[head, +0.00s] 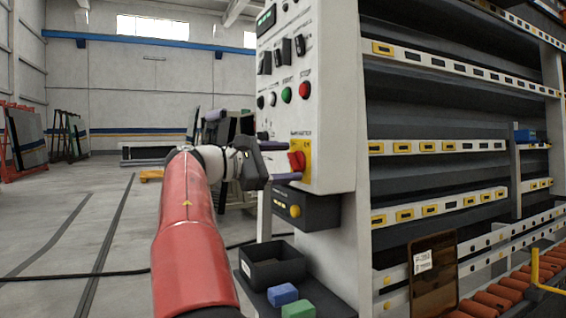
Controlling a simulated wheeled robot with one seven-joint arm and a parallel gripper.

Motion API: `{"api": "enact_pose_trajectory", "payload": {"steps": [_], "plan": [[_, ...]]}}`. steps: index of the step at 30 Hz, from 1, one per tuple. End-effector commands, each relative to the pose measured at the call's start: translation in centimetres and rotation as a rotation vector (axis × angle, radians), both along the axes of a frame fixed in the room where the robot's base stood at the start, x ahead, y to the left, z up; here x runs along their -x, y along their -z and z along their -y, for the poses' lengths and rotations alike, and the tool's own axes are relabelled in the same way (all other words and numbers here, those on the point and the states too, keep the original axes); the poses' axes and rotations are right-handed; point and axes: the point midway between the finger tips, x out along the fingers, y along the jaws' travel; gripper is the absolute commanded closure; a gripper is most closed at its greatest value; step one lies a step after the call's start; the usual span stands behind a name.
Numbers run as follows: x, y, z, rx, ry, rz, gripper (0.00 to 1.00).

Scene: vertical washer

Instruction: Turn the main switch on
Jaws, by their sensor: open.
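The main switch (297,161) is a red rotary knob on a yellow plate, low on the front of the light grey control panel (330,90). My gripper (286,161) is at the end of my red and white arm, just left of the knob. Its two dark fingers point right, one above and one below the knob's height, with a gap between them. The fingertips are at or very close to the knob; I cannot tell whether they touch it. The knob's exact angle is hard to read.
Above the switch, the panel carries a green button (286,95), a red button (304,90) and dark toggles. Below are a black-and-yellow box (308,212), an open black bin (272,268), a blue block (283,294) and a green block (299,309). The washer's racks fill the right; open floor lies left.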

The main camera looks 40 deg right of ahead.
Motion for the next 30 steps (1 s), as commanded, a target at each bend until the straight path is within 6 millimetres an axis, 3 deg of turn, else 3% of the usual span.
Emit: {"api": "enact_pose_trajectory", "payload": {"steps": [2,12,22,30], "plan": [[0.01,0.01,0.00,0.000,0.000,0.000,0.32],[0.00,0.02,-0.02,-0.001,0.001,0.000,0.76],[0.02,0.11,-0.02,0.010,0.001,0.049,0.76],[0.08,0.21,-0.03,0.052,0.002,0.221,0.76]]}}
